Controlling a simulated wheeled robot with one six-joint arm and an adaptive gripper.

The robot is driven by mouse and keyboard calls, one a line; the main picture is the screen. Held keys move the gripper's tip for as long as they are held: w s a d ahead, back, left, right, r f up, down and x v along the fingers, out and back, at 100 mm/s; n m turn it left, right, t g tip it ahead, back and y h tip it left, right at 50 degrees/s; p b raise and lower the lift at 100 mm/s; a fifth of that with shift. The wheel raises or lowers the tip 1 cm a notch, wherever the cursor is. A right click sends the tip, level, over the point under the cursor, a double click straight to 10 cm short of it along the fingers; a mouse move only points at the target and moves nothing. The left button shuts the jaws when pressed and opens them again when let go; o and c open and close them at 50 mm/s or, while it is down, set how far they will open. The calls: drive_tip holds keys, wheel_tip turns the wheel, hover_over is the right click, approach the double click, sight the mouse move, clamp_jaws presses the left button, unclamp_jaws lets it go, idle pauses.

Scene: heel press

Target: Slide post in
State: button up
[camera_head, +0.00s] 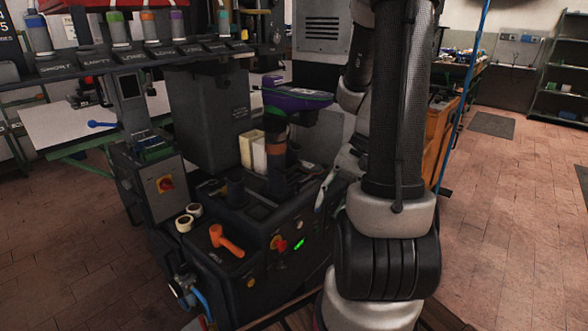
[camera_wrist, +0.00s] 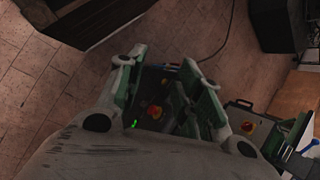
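The dark heel press (camera_head: 225,275) stands in the middle of the head view. An upright dark post (camera_head: 277,178) with an orange band stands on it, carrying a purple shoe-shaped form (camera_head: 298,98). More posts with coloured bands, such as an orange-banded one (camera_head: 149,28), stand on a labelled rack (camera_head: 130,63) at upper left. My gripper (camera_head: 325,195) is to the right of the upright post, partly hidden by my arm. In the wrist view my gripper (camera_wrist: 166,75) has its fingers apart, with nothing held between them. The press panel shows beyond the fingers.
An orange handle (camera_head: 226,241), tape rolls (camera_head: 189,217) and a red knob (camera_head: 277,242) are on the press front. A grey switch box (camera_head: 160,186) stands at its left. An orange cabinet (camera_head: 438,140) is behind my arm. The floor at right is open.

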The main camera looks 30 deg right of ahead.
drive_tip(key=w+f+m+t+y, duration=0.3)
drive_tip(key=w+f+m+t, duration=0.15)
drive_tip(key=w+f, duration=0.3)
drive_tip(key=t+h, duration=0.5)
drive_tip(key=t, duration=0.6)
approach(295, 168)
drive_tip(key=w, duration=0.3)
drive_tip(key=shift+m+g, duration=0.25)
drive_tip(key=shift+m, duration=0.1)
drive_tip(key=x, duration=0.8)
drive_tip(key=shift+s+a+f, duration=0.1)
drive_tip(key=shift+s+a, duration=0.05)
drive_tip(key=shift+a, duration=0.15)
clamp_jaws()
